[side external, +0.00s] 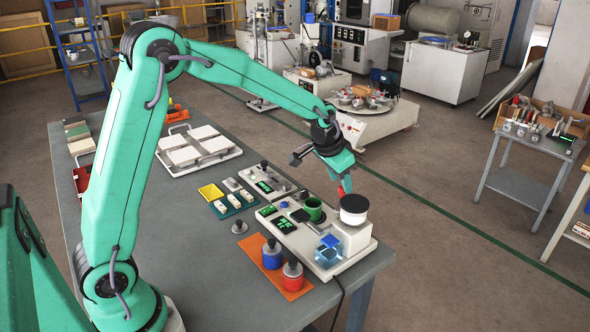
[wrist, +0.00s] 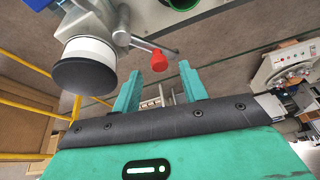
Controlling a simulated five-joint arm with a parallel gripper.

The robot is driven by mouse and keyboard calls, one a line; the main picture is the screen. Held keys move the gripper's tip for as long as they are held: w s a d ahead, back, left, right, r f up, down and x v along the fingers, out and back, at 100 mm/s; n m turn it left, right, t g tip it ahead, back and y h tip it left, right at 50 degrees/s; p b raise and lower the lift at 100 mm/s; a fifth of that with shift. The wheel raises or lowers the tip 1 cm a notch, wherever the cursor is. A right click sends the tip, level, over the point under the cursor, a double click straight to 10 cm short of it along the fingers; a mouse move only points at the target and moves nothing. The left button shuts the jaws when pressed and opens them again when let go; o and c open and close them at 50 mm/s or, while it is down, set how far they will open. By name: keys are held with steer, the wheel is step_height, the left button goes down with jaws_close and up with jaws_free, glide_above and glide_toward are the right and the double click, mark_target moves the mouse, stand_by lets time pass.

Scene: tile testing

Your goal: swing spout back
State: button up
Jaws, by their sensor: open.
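A silver arm (wrist: 137,44) tipped with a red knob (wrist: 159,61) extends from the machine in the wrist view; it looks like the spout or its handle, but I cannot tell which. The red knob also shows in the side view (side external: 345,187), just below my gripper (side external: 342,170). My gripper (wrist: 160,82) is open, and its two teal fingers stand apart, with the knob in line with the gap, just beyond the fingertips. The white machine (side external: 355,238) sits at the bench's right edge, with a black-topped white cylinder (side external: 354,208) on it. The spout's far side is hidden in the side view.
A green cup (side external: 313,208) stands on the machine close to my gripper. Blue (side external: 272,258) and red (side external: 293,277) containers stand on an orange mat (side external: 262,250). White tiles (side external: 202,133) lie farther back. The front of the grey bench (side external: 210,280) is clear.

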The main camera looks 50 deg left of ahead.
mark_target(341, 188)
steer(key=shift+v, duration=2.8)
steer(key=w+m+g, duration=0.1)
steer(key=m, duration=0.3)
steer(key=w+m+g, duration=0.1)
steer(key=m, duration=0.3)
steer(key=w+m+g, duration=0.1)
steer(key=m, duration=0.3)
steer(key=shift+r, duration=0.1)
steer(key=m, duration=0.2)
steer(key=m+g, duration=0.1)
steer(key=m, duration=0.2)
steer(key=shift+w+r+m, duration=0.15)
steer(key=shift+w+m, duration=0.15)
steer(key=shift+m, duration=0.1)
steer(key=shift+f, duration=3.95)
